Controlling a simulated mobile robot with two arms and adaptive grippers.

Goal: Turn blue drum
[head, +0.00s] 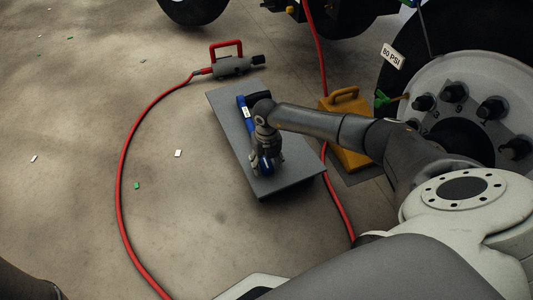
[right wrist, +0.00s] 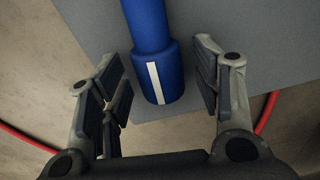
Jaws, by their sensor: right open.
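A blue tool lies on a grey board (head: 225,100) on the floor. In the right wrist view the blue drum (right wrist: 156,82), a wider collar with a white stripe, is at the end of a narrower blue shaft (right wrist: 148,25). My right gripper (head: 266,158) is open over the drum, its fingers on either side with a visible gap at each side. The middle of the tool is hidden by my arm. My left gripper is not in view.
A red hose (head: 121,190) curves over the floor to a grey tool with a red handle (head: 232,62). A yellow case (head: 346,140) stands right of the board, near a large wheel (head: 460,70) with lug nuts. The floor at left is mostly clear.

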